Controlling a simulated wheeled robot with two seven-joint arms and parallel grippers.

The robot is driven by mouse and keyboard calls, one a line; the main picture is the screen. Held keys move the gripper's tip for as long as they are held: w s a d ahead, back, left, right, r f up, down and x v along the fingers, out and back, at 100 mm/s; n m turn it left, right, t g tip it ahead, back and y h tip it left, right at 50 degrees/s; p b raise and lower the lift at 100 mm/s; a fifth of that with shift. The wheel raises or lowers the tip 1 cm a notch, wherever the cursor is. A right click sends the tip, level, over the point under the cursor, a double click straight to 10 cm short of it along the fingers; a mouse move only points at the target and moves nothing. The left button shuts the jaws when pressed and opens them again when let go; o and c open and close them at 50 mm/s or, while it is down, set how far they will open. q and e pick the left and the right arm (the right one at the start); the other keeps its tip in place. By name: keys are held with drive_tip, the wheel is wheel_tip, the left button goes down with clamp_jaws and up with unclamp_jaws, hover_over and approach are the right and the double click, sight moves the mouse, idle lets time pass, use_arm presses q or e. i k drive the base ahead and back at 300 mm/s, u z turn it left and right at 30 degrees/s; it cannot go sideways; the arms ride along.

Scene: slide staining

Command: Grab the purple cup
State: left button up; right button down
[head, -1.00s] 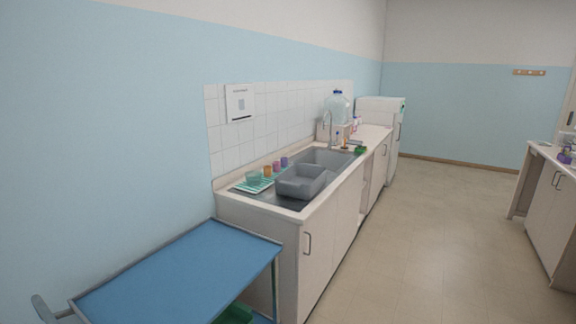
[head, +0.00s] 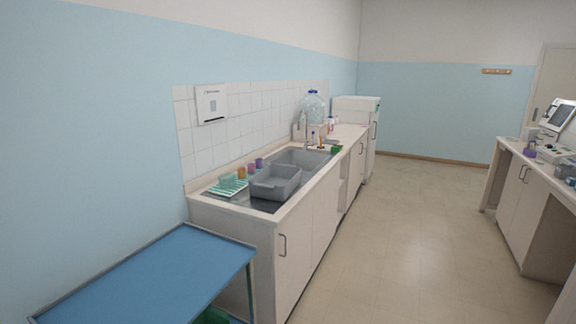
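A small purple cup (head: 259,163) stands on the far side of the sink counter, against the tiled wall. It is the farthest in a short row of cups. A pinkish cup (head: 251,168) and an orange cup (head: 241,172) stand nearer in the same row. Neither of my grippers shows in the head view.
A grey basin (head: 275,183) sits at the counter's front edge, before the cups. A green-striped mat (head: 228,188) lies to its left. A blue-topped cart (head: 150,280) stands in the near left. The floor (head: 400,230) to the right is clear. Another bench (head: 508,185) stands at right.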

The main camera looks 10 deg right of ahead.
sight(259, 164)
drive_tip(key=z, duration=0.5)
drive_tip(key=k, duration=0.65)
drive_tip(key=z, duration=0.85)
drive_tip(key=i, duration=0.85)
drive_tip(key=z, duration=0.5)
drive_tip(key=i, duration=2.5)
drive_tip(key=u, duration=0.2)
drive_tip(key=i, duration=1.8)
drive_tip(key=u, duration=1.75)
drive_tip(key=i, duration=1.15)
drive_tip(key=u, duration=1)
